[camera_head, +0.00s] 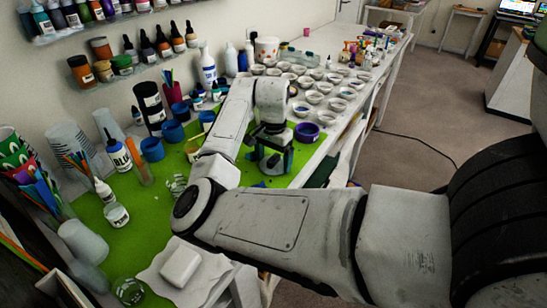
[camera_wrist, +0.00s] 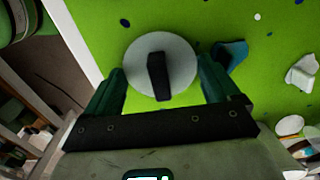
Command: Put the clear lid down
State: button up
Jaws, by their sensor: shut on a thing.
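The lid (camera_wrist: 182,66) shows in the wrist view as a pale, round, greyish disc with a black bar across its middle. My gripper (camera_wrist: 161,84) has its two dark green fingers on either side of the disc and is shut on it. In the head view my gripper (camera_head: 271,160) is over the far right part of the green mat (camera_head: 238,174), close to the table edge. I cannot tell how high the lid is above the mat.
A purple ring-shaped cup (camera_head: 307,132) stands just right of my gripper, before many small white bowls. Blue cups (camera_head: 152,149) stand to the left. In the wrist view a blue piece (camera_wrist: 231,57) and a white crumpled thing (camera_wrist: 302,73) lie right of the lid.

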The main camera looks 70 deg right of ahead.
aim_at(273, 157)
jog(key=o, duration=0.7)
jog(key=shift+f, duration=0.1)
jog(key=shift+o, duration=0.2)
notch_tip(273, 157, up, 12)
jog(key=shift+b, duration=0.3)
jog(key=shift+r, duration=0.2)
